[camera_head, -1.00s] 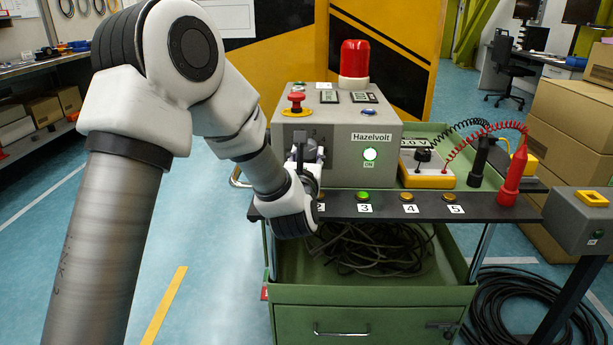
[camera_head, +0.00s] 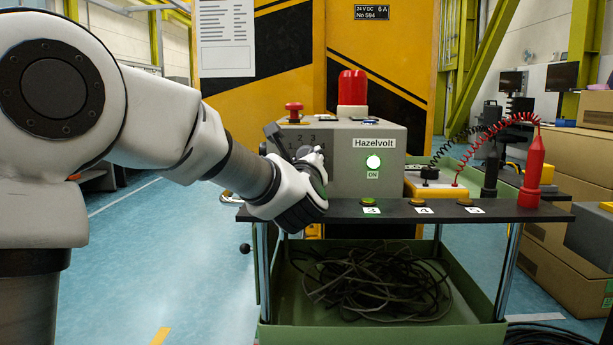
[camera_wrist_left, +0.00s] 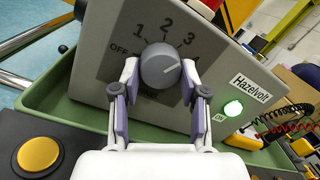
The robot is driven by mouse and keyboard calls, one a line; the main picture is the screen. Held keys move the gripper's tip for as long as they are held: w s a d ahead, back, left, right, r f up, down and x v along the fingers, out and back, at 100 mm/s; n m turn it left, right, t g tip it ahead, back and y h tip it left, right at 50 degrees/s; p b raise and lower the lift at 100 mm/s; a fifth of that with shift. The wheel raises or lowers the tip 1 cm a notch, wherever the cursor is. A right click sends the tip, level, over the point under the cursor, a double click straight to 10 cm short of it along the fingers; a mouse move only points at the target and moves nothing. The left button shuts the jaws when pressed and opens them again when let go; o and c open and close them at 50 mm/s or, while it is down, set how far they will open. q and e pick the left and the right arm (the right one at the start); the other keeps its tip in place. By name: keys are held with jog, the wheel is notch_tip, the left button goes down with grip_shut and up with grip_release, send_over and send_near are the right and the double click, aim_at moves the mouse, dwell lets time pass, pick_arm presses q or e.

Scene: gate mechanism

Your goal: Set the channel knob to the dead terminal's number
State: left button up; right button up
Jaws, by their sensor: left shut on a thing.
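The grey round channel knob (camera_wrist_left: 160,66) sits on the sloping box face, among the marks OFF, 1, 2, 3 and a partly hidden mark. Its pale pointer line is on its right side, towards 3 or just past it; I cannot tell exactly. My left gripper (camera_wrist_left: 160,72) is shut on the knob, one finger on each side. In the head view my left gripper (camera_head: 305,175) hides the knob.
The grey Hazelvolt box (camera_head: 375,150) has a lit ON lamp (camera_head: 373,162), a red beacon (camera_head: 353,88) and a red stop button (camera_head: 293,110). Red (camera_head: 534,175) and black (camera_head: 490,168) probes with coiled leads stand right. Coiled cable (camera_head: 370,285) lies below.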

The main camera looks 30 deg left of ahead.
dwell(0.3)
pick_arm(q)
jog(key=o, duration=1.1)
jog(key=shift+o, duration=0.2)
